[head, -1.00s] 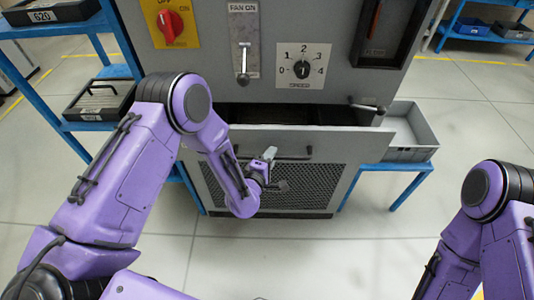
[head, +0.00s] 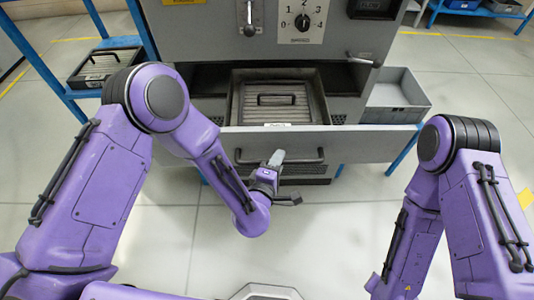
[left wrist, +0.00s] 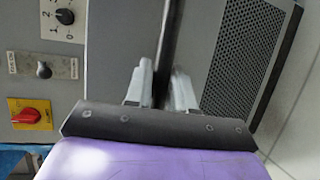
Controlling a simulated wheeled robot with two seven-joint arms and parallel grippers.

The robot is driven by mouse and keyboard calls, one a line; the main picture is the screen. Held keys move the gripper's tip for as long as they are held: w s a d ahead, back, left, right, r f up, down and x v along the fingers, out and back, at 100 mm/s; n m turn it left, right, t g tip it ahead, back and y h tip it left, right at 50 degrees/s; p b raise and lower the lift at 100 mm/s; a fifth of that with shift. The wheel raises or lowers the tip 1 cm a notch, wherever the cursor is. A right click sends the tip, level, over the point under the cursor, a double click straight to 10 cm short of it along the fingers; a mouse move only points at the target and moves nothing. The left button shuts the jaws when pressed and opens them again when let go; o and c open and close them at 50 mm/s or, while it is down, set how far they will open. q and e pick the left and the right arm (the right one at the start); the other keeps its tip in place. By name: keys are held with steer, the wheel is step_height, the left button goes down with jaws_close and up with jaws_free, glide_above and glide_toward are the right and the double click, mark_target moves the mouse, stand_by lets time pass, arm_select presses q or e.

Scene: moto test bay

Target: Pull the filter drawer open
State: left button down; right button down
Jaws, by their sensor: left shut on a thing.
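The filter drawer (head: 365,145) stands well out of the grey cabinet. A framed, pleated filter (head: 300,103) with a dark handle lies inside it. My left gripper (head: 277,158) is at the dark bar handle (head: 308,158) on the drawer front. In the left wrist view, the two pale fingers of my left gripper (left wrist: 164,88) are shut on the handle bar (left wrist: 170,35), one on each side. My right arm is at the right of the head view, but its gripper is out of view.
A grey bin (head: 393,100) sits on a blue stand right of the cabinet. A blue rack at the left holds another filter in a tray (head: 100,68). A lever (head: 363,60) sticks out above the drawer. The floor in front is clear.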

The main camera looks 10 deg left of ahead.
arm_select(q)
steer(key=shift+s, duration=0.3)
steer(key=c, duration=1.1)
jaws_free()
steer(key=shift+o, duration=0.2)
steer(key=b+v, duration=0.2)
steer(key=v, duration=0.8)
steer(key=shift+s+b, duration=0.25)
steer(key=shift+b, duration=0.1)
steer(key=shift+r, duration=0.1)
